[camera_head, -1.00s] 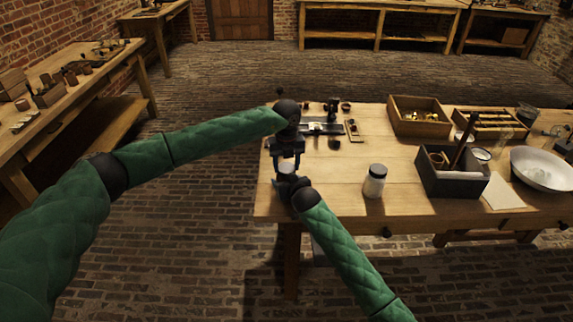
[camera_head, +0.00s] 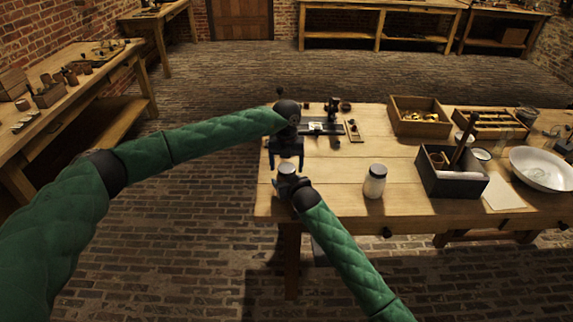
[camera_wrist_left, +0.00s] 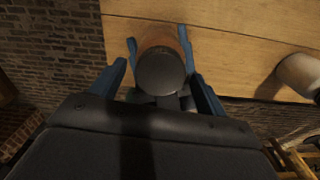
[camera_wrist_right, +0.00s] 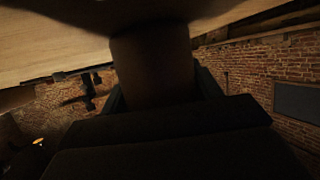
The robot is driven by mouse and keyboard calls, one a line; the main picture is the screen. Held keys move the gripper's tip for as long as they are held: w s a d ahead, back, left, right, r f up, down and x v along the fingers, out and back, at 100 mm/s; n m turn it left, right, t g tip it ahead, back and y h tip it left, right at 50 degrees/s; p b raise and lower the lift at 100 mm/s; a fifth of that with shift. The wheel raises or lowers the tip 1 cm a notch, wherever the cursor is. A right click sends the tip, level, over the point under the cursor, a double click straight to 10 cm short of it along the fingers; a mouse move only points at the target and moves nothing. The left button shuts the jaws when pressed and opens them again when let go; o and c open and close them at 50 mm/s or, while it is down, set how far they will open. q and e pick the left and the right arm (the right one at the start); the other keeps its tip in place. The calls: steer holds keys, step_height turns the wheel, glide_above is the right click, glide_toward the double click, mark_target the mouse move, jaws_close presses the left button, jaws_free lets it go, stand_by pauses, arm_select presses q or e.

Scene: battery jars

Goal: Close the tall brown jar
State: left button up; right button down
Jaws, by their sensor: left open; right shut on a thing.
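The tall brown jar stands near the table's left front edge; its brown body shows in the left wrist view (camera_wrist_left: 162,36) and close up, dark, in the right wrist view (camera_wrist_right: 152,65). A round dark grey lid (camera_wrist_left: 160,71) covers its top, seen from above; whether it is fully seated I cannot tell. My left gripper (camera_head: 288,164) points down over the jar, open, with its blue fingers on either side of the lid. My right gripper (camera_head: 289,189) comes from the front and is shut on the jar's body. The jar's lower part is mostly hidden by it.
A white jar with a dark lid (camera_head: 375,181) stands to the right. Farther right are a dark box (camera_head: 452,184) and a white bowl (camera_head: 543,168). A small stand (camera_head: 321,128) and a wooden tray (camera_head: 419,104) are behind. The table's middle is clear.

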arm_select(q)
steer(key=shift+r, duration=2.25)
steer(key=shift+c, duration=0.3)
steer(key=shift+d, duration=0.1)
steer(key=shift+d+r, duration=0.2)
steer(key=shift+r, duration=0.45)
steer(key=shift+r+n, duration=0.25)
steer(key=shift+n, duration=0.15)
steer(key=n, duration=0.1)
steer(key=r+n, duration=0.1)
steer(key=n, duration=0.1)
steer(key=shift+w+r+n, duration=0.1)
steer(key=shift+r+n, duration=0.1)
steer(key=shift+n, duration=0.1)
steer(key=n, duration=0.2)
steer(key=shift+a+r+n, duration=0.15)
steer(key=shift+a+n, duration=0.05)
steer(key=shift+n, duration=0.1)
steer(key=n, duration=0.3)
steer(key=shift+a, duration=0.1)
